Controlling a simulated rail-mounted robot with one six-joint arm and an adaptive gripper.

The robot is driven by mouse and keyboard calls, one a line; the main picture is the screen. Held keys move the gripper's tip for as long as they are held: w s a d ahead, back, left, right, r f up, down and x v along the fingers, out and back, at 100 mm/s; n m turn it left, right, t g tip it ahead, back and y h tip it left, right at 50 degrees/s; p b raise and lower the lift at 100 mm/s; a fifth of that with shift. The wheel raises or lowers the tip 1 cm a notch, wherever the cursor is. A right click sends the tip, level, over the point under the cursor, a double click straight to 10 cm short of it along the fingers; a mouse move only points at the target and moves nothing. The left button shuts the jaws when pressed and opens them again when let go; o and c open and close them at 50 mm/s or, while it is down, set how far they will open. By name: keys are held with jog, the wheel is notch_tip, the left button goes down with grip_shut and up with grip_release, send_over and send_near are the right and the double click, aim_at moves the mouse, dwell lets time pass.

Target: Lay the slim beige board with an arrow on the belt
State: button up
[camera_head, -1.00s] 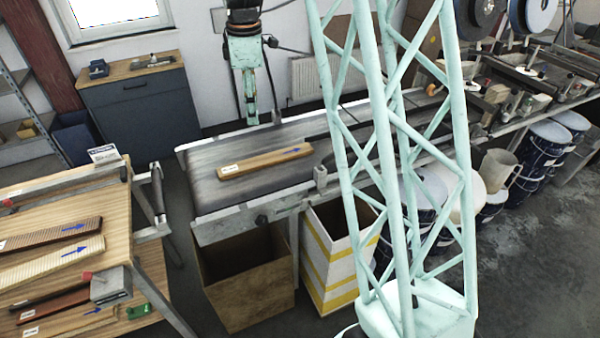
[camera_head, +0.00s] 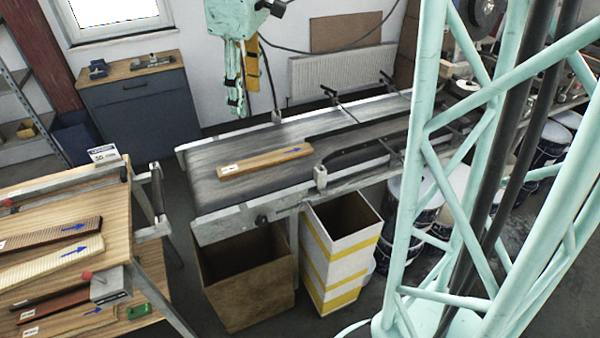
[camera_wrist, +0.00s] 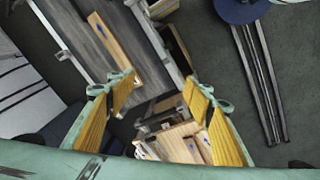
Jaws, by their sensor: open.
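A slim beige-brown board (camera_head: 265,162) with a white label and a small blue arrow lies flat on the dark conveyor belt (camera_head: 235,190). The wrist view also shows this board (camera_wrist: 116,50) at upper left. My gripper (camera_head: 240,100) hangs above and behind the belt, clear of the board. In the wrist view its yellow-padded fingers are spread wide with nothing between them (camera_wrist: 160,88). On the wooden table at left lie a ribbed beige board (camera_head: 50,262) with a blue arrow and, nearer, a slim beige board (camera_head: 70,325) with an arrow, partly cut off by the frame.
Dark red-brown boards (camera_head: 45,235) lie on the table (camera_head: 110,215) too. A brown open bin (camera_head: 245,285) and a white-yellow bin (camera_head: 335,265) stand below the belt's near side. A blue cabinet (camera_head: 145,110) stands behind. A metal guide bar (camera_head: 345,145) runs over the belt.

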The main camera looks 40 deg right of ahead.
jog(key=s+a+r+m, duration=0.1)
jog(key=s+a+m, duration=0.1)
jog(key=s, duration=0.9)
jog(key=s+a+r+m+t, duration=0.1)
jog(key=s+a+m, duration=0.2)
jog(key=s, duration=0.8)
jog(key=s+a+r+m, duration=0.1)
jog(key=s+a+m, duration=0.2)
jog(key=s, duration=0.8)
jog(key=shift+s+a+r+t, duration=0.15)
jog(key=shift+a+r+t, duration=0.1)
jog(key=shift+r+t, duration=0.15)
jog(key=shift+s+f, duration=0.1)
notch_tip(320, 180, down, 9)
jog(key=b, duration=0.9)
jog(key=shift+f+b, duration=0.2)
jog(key=shift+b, duration=0.2)
dwell(0.5)
